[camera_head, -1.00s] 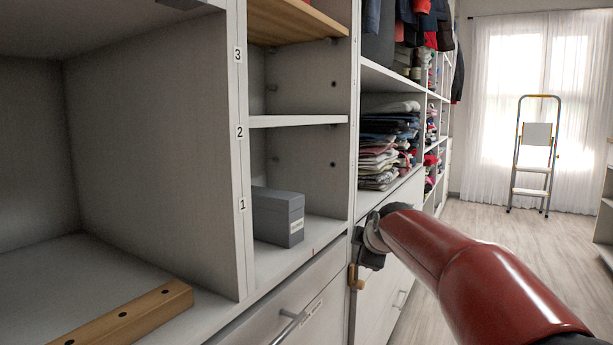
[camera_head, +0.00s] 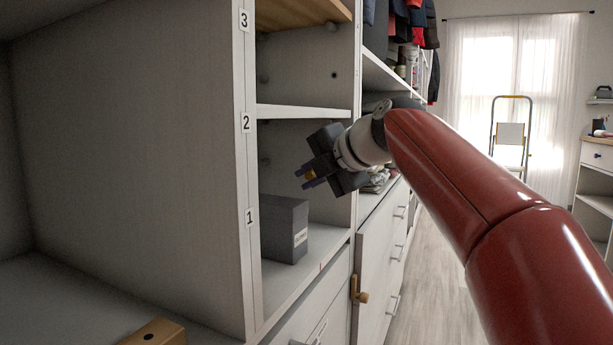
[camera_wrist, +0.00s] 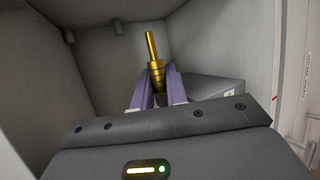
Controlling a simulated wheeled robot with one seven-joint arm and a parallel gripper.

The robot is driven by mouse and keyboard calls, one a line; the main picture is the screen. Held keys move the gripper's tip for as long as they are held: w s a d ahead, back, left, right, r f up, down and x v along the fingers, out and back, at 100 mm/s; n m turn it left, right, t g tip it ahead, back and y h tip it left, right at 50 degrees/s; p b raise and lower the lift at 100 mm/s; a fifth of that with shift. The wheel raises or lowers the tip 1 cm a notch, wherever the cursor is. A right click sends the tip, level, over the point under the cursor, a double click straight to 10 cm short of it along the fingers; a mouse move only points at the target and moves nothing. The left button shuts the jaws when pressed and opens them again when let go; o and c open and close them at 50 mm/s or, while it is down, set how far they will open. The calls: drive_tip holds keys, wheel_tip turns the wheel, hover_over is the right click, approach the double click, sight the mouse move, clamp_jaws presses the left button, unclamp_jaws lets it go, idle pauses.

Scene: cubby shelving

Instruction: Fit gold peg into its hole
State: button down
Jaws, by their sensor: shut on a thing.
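My gripper (camera_head: 309,178) is shut on the gold peg, in front of the cubby compartment beside label 2. In the wrist view, the gold peg (camera_wrist: 152,46) stands between the purple fingers (camera_wrist: 158,88), its thin shaft pointing away from me and its stepped, wider part at the fingertips. Only a small gold bit shows in the head view. A dark hole (camera_head: 334,75) is in the side wall of the compartment above the shelf. My gripper and arm hide part of the wall below it. Which hole is the peg's cannot be told.
A dark grey box (camera_head: 284,228) stands in the compartment under my gripper. A white shelf (camera_head: 300,111) lies above it. A wooden bar (camera_head: 152,333) with a hole lies at the lower left. A wooden knob (camera_head: 359,291) sticks out below right.

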drive_tip(key=shift+s, duration=0.1)
drive_tip(key=shift+s, duration=0.1)
drive_tip(key=shift+w+d+r+p, duration=0.1)
drive_tip(key=shift+w+d+p, duration=0.2)
drive_tip(key=shift+w, duration=0.45)
drive_tip(key=shift+w+d+f+p, duration=0.1)
drive_tip(key=shift+w+d+p, duration=0.15)
drive_tip(key=shift+w, duration=0.45)
drive_tip(key=shift+w+d+r+p, duration=0.1)
drive_tip(key=shift+w+d+p, duration=0.15)
drive_tip(key=shift+w, duration=0.5)
drive_tip(key=shift+w+d, duration=0.15)
drive_tip(key=shift+w, duration=0.35)
drive_tip(key=shift+w+d+p, duration=0.25)
drive_tip(key=shift+w+p, duration=0.05)
drive_tip(key=shift+w, duration=0.3)
drive_tip(key=shift+w+d+p, duration=0.2)
drive_tip(key=shift+w+p, duration=0.1)
drive_tip(key=shift+w, duration=0.35)
drive_tip(key=shift+w+d+p, duration=0.25)
drive_tip(key=shift+w+p, duration=0.05)
drive_tip(key=shift+w, duration=0.3)
drive_tip(key=c, duration=1.3)
unclamp_jaws()
drive_tip(key=shift+s, duration=0.1)
